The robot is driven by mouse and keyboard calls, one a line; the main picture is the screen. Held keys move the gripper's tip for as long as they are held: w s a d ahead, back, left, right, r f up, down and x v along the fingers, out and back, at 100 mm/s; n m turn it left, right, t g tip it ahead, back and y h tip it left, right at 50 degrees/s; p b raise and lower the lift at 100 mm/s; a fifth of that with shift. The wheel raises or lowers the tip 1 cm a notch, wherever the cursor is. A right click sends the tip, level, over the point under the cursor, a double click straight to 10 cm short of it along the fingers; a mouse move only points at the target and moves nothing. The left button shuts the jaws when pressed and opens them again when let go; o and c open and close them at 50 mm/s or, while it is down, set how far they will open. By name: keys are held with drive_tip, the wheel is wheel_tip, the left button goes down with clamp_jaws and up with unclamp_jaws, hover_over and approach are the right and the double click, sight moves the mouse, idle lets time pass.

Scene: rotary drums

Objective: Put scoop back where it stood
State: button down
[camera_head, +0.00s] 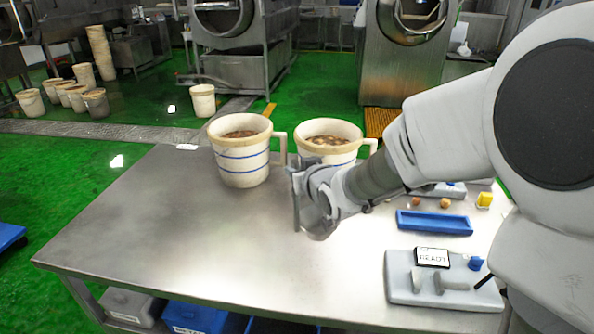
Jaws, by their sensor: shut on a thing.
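My gripper (306,200) is above the middle of the metal table, in front of the right-hand mug. It is shut on a grey, rounded metallic thing (318,231), which looks like the scoop and hangs low under my wrist. My gripper and arm hide much of it, so its handle and any contents cannot be made out. Two cream mugs with blue stripes stand upright at the back of the table, the left one (242,168) and the right one (312,151). Both hold brown lumpy pieces. My gripper hides the lower part of the right mug.
A pale grey board (405,290) with a READY sign (432,257) is at front right. The table's left half (130,235) is clear.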

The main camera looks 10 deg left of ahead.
sight(297, 199)
drive_tip(key=shift+b, duration=0.3)
wheel_tip(297, 199, down, 6)
drive_tip(key=b, duration=0.6)
drive_tip(key=shift+f+b, duration=0.2)
drive_tip(key=shift+b, duration=0.1)
drive_tip(key=shift+f+b, duration=0.35)
drive_tip(key=shift+b, duration=0.05)
unclamp_jaws()
idle(0.5)
drive_tip(key=p+v, duration=0.3)
drive_tip(key=v, duration=0.6)
idle(0.6)
